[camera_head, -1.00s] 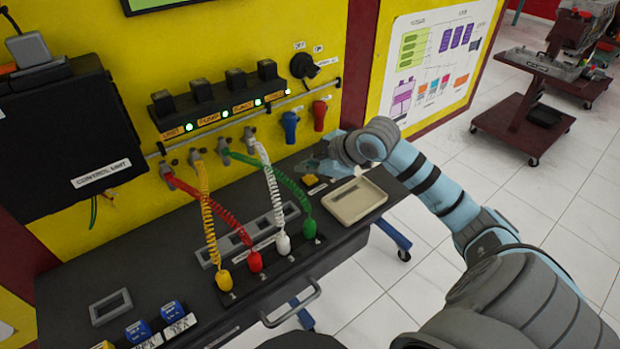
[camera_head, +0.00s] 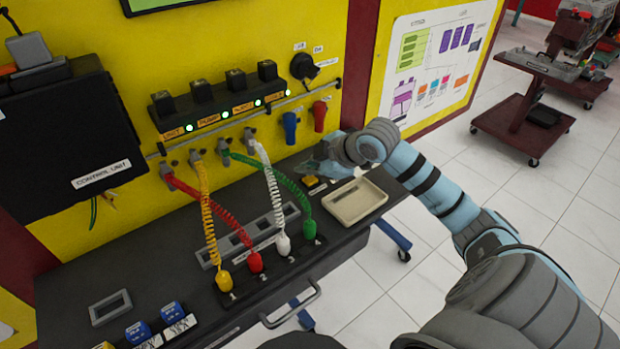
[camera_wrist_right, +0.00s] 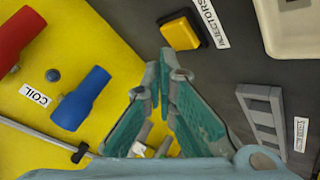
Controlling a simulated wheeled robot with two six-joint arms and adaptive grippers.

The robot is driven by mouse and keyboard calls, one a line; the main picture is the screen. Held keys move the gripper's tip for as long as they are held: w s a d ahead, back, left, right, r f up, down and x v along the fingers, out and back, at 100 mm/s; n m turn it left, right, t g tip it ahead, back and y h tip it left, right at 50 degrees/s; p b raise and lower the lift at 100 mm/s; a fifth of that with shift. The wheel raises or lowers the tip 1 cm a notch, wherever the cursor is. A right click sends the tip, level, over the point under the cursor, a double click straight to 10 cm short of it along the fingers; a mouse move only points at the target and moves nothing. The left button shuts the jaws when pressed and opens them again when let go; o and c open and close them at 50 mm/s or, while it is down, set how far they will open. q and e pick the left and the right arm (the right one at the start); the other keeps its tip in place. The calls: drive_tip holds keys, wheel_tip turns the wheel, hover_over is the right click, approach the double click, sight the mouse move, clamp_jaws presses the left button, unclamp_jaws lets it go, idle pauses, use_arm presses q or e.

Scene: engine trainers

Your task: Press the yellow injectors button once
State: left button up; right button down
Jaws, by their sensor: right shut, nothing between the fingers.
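The yellow injectors button (camera_head: 310,181) sits in a dark base on the grey bench top, left of the beige tray. In the right wrist view the button (camera_wrist_right: 181,30) shows just beyond the fingertips, with an "INJECTORS" label (camera_wrist_right: 209,22) beside it. My right gripper (camera_head: 311,170) is above and close to the button, and its fingertips (camera_wrist_right: 163,58) are together with nothing between them. I cannot tell from these views whether the tips touch the button; a small gap shows in the wrist view. My left gripper is not in view.
A beige tray (camera_head: 355,203) lies right of the button. Blue (camera_head: 290,127) and red (camera_head: 319,116) connectors hang on the yellow wall behind. Coiled coloured cables (camera_head: 285,245) run to the bench at the left. The bench edge is at the front.

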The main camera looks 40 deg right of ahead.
sight(308, 181)
drive_tip(key=shift+f, duration=0.4)
drive_tip(key=shift+f, duration=0.45)
idle(0.5)
drive_tip(key=shift+r, duration=0.1)
drive_tip(key=shift+r+p, duration=0.8)
drive_tip(key=shift+p, duration=0.4)
drive_tip(key=shift+r, duration=0.1)
wheel_tip(308, 181, up, 5)
drive_tip(key=p, duration=0.6)
idle(0.3)
